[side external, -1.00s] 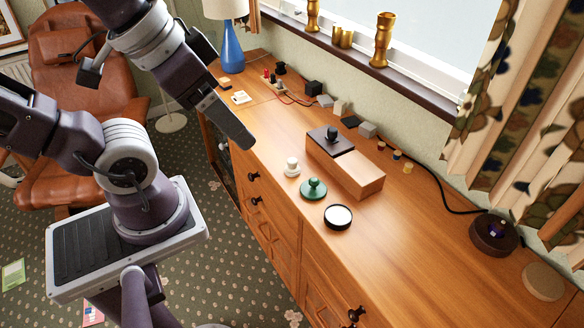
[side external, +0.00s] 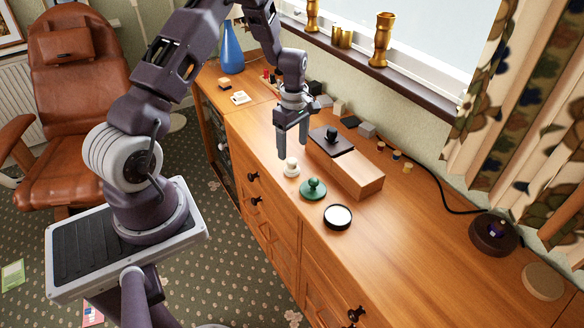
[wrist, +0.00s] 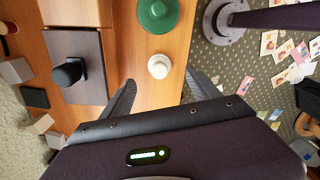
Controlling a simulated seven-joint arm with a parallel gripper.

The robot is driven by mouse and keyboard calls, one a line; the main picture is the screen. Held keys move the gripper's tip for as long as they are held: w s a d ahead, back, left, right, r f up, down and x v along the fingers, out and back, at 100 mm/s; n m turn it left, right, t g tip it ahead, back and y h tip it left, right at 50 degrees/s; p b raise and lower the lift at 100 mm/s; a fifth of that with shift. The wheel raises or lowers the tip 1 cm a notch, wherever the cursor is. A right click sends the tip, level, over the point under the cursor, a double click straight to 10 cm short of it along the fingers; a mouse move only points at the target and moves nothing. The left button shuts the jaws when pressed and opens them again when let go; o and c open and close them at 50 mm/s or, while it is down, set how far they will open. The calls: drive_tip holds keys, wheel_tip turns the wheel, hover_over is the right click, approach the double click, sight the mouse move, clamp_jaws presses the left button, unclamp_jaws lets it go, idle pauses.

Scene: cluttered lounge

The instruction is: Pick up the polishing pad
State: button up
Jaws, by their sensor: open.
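I cannot tell for certain which piece is the polishing pad. Candidates on the wooden cabinet top are a small white knobbed piece (side external: 291,170), a green disc with a knob (side external: 313,190) and a black-rimmed disc with a pale top (side external: 338,216). My gripper (side external: 292,152) points down, open and empty, close above the white piece. In the wrist view the white piece (wrist: 159,66) lies ahead between the fingertips, with the green disc (wrist: 158,12) beyond it.
A wooden block (side external: 358,176) carries a dark plate with a black knob (side external: 331,134) beside my gripper. Small blocks (side external: 367,130) and a black cable lie behind. The cabinet top at front right is mostly clear.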

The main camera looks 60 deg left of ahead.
sight(292, 160)
drive_tip(key=f, duration=0.7)
drive_tip(key=shift+a+f, duration=0.2)
drive_tip(key=shift+f, duration=0.2)
drive_tip(key=c, duration=1.5)
wheel_tip(292, 160, up, 10)
drive_tip(key=shift+r, duration=0.1)
drive_tip(key=o, duration=0.6)
drive_tip(key=c, duration=0.4)
